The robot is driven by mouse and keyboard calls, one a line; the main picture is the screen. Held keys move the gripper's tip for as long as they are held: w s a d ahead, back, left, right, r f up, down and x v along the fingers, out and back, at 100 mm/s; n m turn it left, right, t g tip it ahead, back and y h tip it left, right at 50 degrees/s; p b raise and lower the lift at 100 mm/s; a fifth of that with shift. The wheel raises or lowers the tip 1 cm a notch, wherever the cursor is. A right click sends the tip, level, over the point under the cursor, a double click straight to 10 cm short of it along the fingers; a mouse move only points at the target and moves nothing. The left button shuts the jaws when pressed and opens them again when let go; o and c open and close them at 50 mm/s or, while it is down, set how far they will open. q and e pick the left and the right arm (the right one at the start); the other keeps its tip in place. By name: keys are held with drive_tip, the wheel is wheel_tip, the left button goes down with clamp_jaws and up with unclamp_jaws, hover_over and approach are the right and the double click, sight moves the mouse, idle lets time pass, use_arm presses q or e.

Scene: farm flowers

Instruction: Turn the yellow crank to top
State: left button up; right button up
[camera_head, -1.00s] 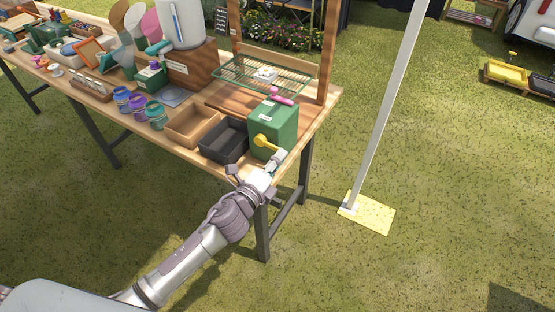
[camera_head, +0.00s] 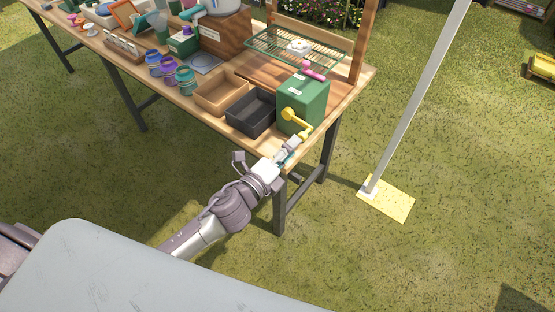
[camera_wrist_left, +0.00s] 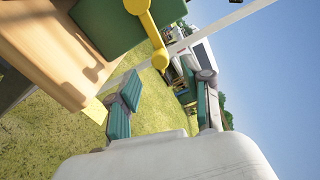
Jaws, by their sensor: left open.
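The green box (camera_head: 304,98) stands at the table's right end with the yellow crank (camera_head: 289,114) on its front. The crank's arm slopes from its hub down to the right, ending in a knob. In the left wrist view the crank (camera_wrist_left: 149,30) is at the top, with its knob end pointing down. My left gripper (camera_head: 294,145) is just below the crank in the head view. In the wrist view its teal-padded fingers (camera_wrist_left: 166,104) are spread, with nothing between them, and the knob end appears beyond and above the gap. My right gripper is not in view.
A black tray (camera_head: 251,127) and a brown tray (camera_head: 222,107) sit left of the green box. A pink crank (camera_head: 313,71) is on the box's top. A wire rack (camera_head: 296,60) stands behind. A grey pole (camera_head: 418,95) rises from the grass at right.

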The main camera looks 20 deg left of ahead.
use_arm(q)
drive_tip(key=v, duration=0.5)
drive_tip(key=shift+s+a+r, duration=0.1)
drive_tip(key=shift+s, duration=0.3)
